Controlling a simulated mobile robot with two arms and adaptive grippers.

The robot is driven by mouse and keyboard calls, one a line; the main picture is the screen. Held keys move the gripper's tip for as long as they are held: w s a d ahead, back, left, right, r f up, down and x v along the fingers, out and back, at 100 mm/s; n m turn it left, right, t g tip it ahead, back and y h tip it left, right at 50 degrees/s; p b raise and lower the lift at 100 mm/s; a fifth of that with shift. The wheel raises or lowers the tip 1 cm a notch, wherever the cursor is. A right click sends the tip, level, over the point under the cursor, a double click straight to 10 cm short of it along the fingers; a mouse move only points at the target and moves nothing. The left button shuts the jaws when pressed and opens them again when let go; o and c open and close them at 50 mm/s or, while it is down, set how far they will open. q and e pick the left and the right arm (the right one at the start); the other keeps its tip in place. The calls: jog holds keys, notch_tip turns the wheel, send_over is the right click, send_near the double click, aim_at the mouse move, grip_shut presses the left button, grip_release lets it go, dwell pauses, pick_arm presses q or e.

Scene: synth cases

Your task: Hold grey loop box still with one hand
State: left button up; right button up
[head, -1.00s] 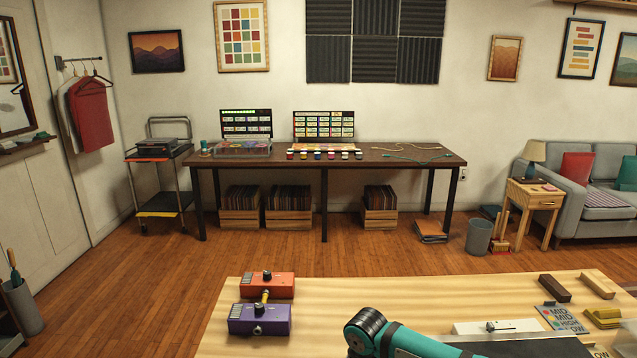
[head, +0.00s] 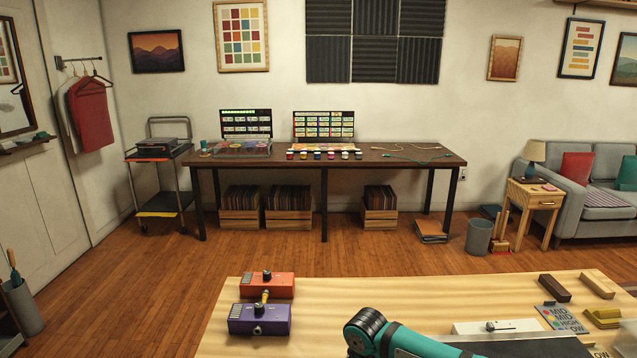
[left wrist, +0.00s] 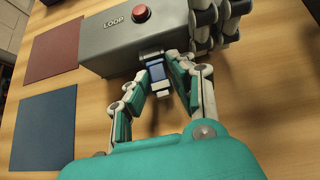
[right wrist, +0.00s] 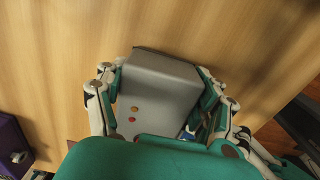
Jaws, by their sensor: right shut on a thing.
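The grey loop box (left wrist: 115,38) has a red button and the word LOOP on it in the left wrist view. In the right wrist view the grey box (right wrist: 160,88) shows a face with red and orange dots. My right gripper (right wrist: 160,80) is shut on the box, one finger on each side; its fingers also show at upper right in the left wrist view. My left gripper (left wrist: 165,72) is open at the box's near side, its fingers apart on either side of a small blue and white connector (left wrist: 158,75). The head view does not show the box.
A dark red mat (left wrist: 65,45) and a blue mat (left wrist: 43,128) lie left of the box. On the wooden table an orange pedal (head: 266,286) and a purple pedal (head: 260,319) stand at left. Wooden blocks and a label card (head: 562,320) lie at right.

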pick_arm(q)
jog(key=o, duration=0.5)
jog(key=shift+a, duration=0.15)
jog(key=shift+o, duration=0.2)
jog(key=v, duration=1.2)
jog(key=shift+c, duration=0.2)
jog(key=shift+w+f, duration=0.2)
jog(key=shift+c, duration=0.5)
jog(key=shift+x, duration=5.7)
jog(key=shift+c, duration=0.4)
grip_shut()
